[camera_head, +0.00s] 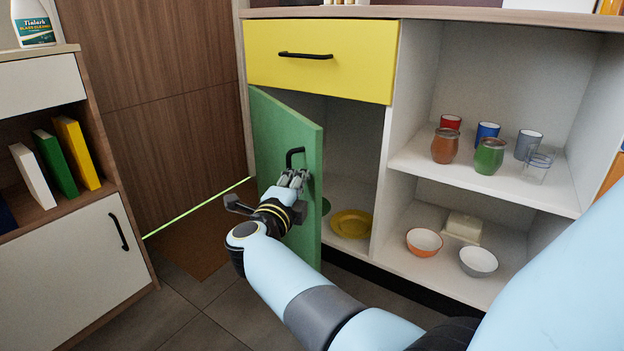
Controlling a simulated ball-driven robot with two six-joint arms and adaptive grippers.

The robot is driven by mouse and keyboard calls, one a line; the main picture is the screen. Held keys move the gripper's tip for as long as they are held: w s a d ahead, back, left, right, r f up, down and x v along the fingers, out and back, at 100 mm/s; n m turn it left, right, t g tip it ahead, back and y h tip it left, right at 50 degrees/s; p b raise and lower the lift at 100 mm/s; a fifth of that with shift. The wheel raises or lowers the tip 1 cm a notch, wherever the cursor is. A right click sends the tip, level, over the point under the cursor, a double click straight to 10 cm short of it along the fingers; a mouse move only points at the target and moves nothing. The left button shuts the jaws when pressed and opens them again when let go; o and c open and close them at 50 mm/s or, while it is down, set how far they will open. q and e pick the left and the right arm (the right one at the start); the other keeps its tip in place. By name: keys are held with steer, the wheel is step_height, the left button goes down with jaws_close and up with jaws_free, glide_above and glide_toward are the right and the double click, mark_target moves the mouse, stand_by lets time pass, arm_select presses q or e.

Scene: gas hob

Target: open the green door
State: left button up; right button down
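The green door (277,130) of the lower cabinet stands partly open. It is hinged on its left side and its free right edge is swung out towards me, with shelf space showing behind it. Its black handle (295,151) is near the upper right of the door face. My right gripper (293,180) is at the lower part of the handle, with its fingertips close to or touching it. The fingers hide the handle's lower end, and I cannot tell whether they are closed on it. My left gripper is not in view.
A yellow drawer (319,60) is shut above the door. Inside the cabinet is a yellow plate (351,223). Open shelves to the right hold cups, jars and bowls (424,241). A white-doored bookshelf (66,270) stands left. The floor before the door is clear.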

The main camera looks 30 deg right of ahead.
steer(key=shift+w+a, duration=0.25)
steer(key=shift+a, duration=0.3)
steer(key=shift+r, duration=0.1)
steer(key=shift+d, duration=0.15)
